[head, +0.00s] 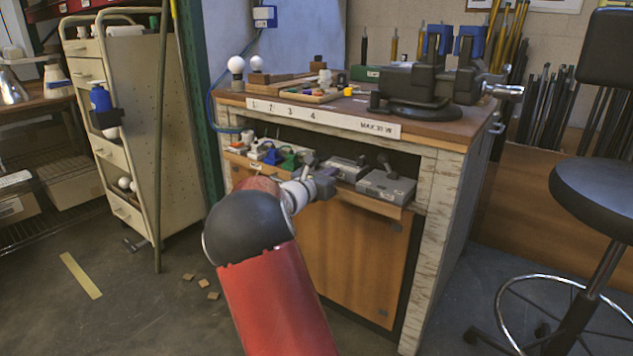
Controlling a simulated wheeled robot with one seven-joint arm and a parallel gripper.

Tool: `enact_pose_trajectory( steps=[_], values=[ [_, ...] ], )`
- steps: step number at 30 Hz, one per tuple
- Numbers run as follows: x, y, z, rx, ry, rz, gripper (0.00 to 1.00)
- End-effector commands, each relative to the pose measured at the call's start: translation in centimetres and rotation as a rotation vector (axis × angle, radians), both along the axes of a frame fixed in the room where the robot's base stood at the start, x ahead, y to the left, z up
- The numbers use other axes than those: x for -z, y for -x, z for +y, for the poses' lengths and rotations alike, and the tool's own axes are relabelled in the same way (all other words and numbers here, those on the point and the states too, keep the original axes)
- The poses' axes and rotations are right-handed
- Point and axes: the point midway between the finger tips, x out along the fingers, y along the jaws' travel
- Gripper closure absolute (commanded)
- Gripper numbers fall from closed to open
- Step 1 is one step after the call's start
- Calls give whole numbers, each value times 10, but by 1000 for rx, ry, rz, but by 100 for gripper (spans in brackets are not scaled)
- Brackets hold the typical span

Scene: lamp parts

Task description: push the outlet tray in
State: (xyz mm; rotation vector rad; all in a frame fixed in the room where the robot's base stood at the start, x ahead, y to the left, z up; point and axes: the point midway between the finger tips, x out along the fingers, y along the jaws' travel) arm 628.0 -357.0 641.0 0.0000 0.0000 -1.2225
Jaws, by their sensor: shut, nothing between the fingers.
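The outlet tray (388,207) is a wooden shelf under the workbench top, and its front edge juts out beyond the cabinet front. Several outlet and switch boxes stand on it, among them a blue plug (271,156), a green plug (290,160) and a grey box with a lever (386,185) at the right. My gripper (324,184) is at the middle of the tray's front edge, shut and empty. My arm and gripper hide part of the edge, and I cannot tell whether the gripper touches it.
The bench top (330,112) bears a black vise (425,85), two white bulbs and small parts. A drawer cart (125,120) stands at the left and a black stool (600,195) at the right. Small wooden pieces (203,283) lie on the floor, which is otherwise mostly clear front left.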

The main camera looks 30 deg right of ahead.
Motion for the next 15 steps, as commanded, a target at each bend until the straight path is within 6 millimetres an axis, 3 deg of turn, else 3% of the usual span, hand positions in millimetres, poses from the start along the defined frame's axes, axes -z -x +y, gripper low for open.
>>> enact_pose_trajectory(
  steps=[6,15],
  values=[
    [0,-10,-31,2,1,1,100],
    [-1,-16,-44,-1,1,0,100]
  ],
)
